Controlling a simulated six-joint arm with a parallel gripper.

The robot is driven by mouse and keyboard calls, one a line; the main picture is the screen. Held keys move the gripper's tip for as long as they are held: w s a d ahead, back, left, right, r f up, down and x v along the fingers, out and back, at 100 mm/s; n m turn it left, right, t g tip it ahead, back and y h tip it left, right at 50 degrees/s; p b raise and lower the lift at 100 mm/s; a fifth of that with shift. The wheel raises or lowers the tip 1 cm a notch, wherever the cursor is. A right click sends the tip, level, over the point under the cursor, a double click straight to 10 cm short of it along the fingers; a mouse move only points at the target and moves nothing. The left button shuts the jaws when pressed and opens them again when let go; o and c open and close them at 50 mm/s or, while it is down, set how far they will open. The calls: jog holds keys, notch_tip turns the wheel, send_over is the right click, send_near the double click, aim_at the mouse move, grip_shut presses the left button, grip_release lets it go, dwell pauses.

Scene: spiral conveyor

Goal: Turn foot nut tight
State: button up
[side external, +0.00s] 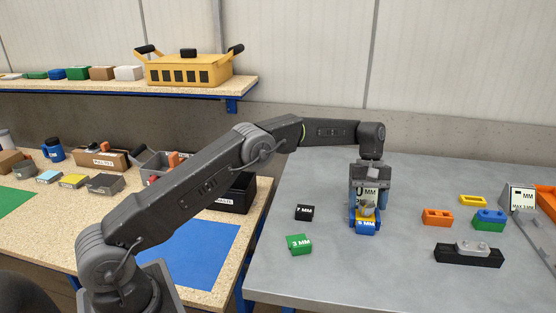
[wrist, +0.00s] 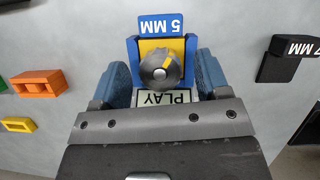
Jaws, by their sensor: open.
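The foot nut (wrist: 161,68) is a round grey metal knob with a yellow mark, in front of a yellow plate in a blue frame (wrist: 132,48). A blue 5 MM block (wrist: 160,24) adjoins the frame, and shows in the side view (side external: 367,228) under my gripper. My gripper (wrist: 160,70) is open, its blue-padded fingers on either side of the nut. Gaps show between the pads and the nut in the wrist view. In the side view my gripper (side external: 369,207) points down over this fixture and partly hides it. A white plate reading PLAY (wrist: 168,97) lies between the fingers.
Black 7 MM (side external: 304,212) and green 3 MM (side external: 299,244) blocks lie left of the fixture. To the right are an orange block (side external: 437,216), a yellow piece (side external: 473,201), a blue-green block (side external: 488,220) and a black bar (side external: 467,255). The grey table's (side external: 330,280) front is clear.

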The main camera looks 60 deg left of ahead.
jog(key=n+t, duration=0.1)
jog(key=n, duration=0.2)
jog(key=shift+s+n+h, duration=0.1)
jog(key=shift+n+h, duration=0.3)
jog(key=n+t, duration=0.2)
jog(key=n, duration=0.4)
jog(key=n+t, duration=0.1)
jog(key=n, duration=0.1)
jog(key=shift+s+n+t, duration=0.1)
jog(key=shift+n+t, duration=0.2)
jog(key=n, duration=0.2)
jog(key=n+t+y, duration=0.1)
jog(key=n, duration=0.1)
jog(key=shift+t, duration=0.3)
jog(key=v, duration=1.4)
jog(key=s+d+r+m+y, duration=0.1)
jog(key=s+r+m, duration=0.2)
jog(key=s+m, duration=0.5)
jog(key=s+d+r+m+t+y, duration=0.1)
jog(key=s+r+m, duration=0.2)
jog(key=s+m, duration=0.6)
jog(key=shift+s+d+r, duration=0.15)
jog(key=shift+s+r, duration=0.05)
jog(key=shift+s, duration=2.35)
